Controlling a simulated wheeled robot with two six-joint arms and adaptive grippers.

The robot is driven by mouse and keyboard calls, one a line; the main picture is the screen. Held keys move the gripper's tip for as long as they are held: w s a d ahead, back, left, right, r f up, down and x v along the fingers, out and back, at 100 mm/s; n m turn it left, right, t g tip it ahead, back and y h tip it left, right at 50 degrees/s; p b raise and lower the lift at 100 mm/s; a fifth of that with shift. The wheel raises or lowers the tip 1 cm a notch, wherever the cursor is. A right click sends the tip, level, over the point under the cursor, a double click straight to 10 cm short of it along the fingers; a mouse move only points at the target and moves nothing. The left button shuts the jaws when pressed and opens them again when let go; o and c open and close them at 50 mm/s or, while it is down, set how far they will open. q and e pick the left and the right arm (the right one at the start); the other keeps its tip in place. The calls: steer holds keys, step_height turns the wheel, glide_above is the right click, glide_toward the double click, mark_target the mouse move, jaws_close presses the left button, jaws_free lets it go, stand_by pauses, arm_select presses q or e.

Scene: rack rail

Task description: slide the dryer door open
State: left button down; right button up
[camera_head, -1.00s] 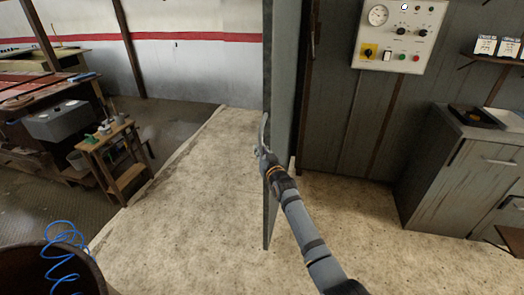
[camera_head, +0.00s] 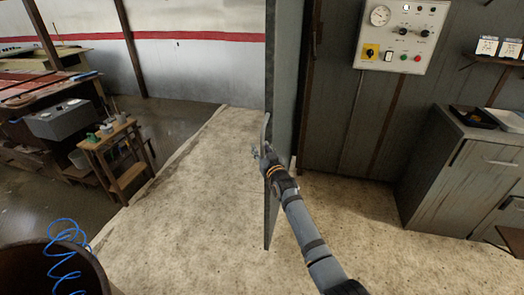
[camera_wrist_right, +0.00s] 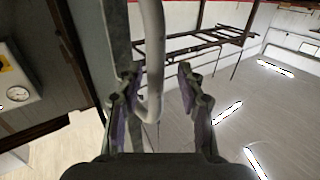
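The dryer door (camera_head: 271,190) is a tall grey panel seen nearly edge-on in the middle of the head view. Its handle (camera_head: 266,128) is a pale curved bar on the left side of the panel. My right gripper (camera_head: 263,158) is at the lower end of the handle. In the right wrist view the handle (camera_wrist_right: 153,50) runs down between the two spread fingers of the right gripper (camera_wrist_right: 157,72). It is closer to the left finger, and a gap shows to the right finger. Whether the left finger touches it, I cannot tell. My left gripper is not in view.
A small wooden stand (camera_head: 118,160) is at left. A barrel with a blue coiled hose (camera_head: 62,262) is at lower left. The pale floor left of the door is clear.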

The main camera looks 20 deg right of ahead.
steer(key=s, duration=1.2)
steer(key=shift+a, duration=0.15)
steer(key=s+d+f+g, duration=0.1)
steer(key=s+f+g, duration=0.3)
steer(key=f, duration=0.9)
steer(key=s+d+f+g, duration=0.15)
steer(key=s+f, duration=0.45)
steer(key=f, duration=0.7)
steer(key=s+f+g, duration=0.3)
steer(key=s+f, duration=0.2)
steer(key=f, duration=0.8)
steer(key=s+f+g, duration=0.2)
steer(key=s+f, duration=0.4)
steer(key=s, duration=0.6)
steer(key=s+f+g, duration=0.3)
steer(key=s+f, duration=0.4)
steer(key=s, duration=0.6)
steer(key=s+d+f+g, duration=0.1)
steer(key=s+f+g, duration=0.2)
steer(key=s, duration=0.9)
step_height(320, 180, down, 4)
steer(key=shift+s+r+h, duration=0.25)
steer(key=shift+s+h, duration=0.15)
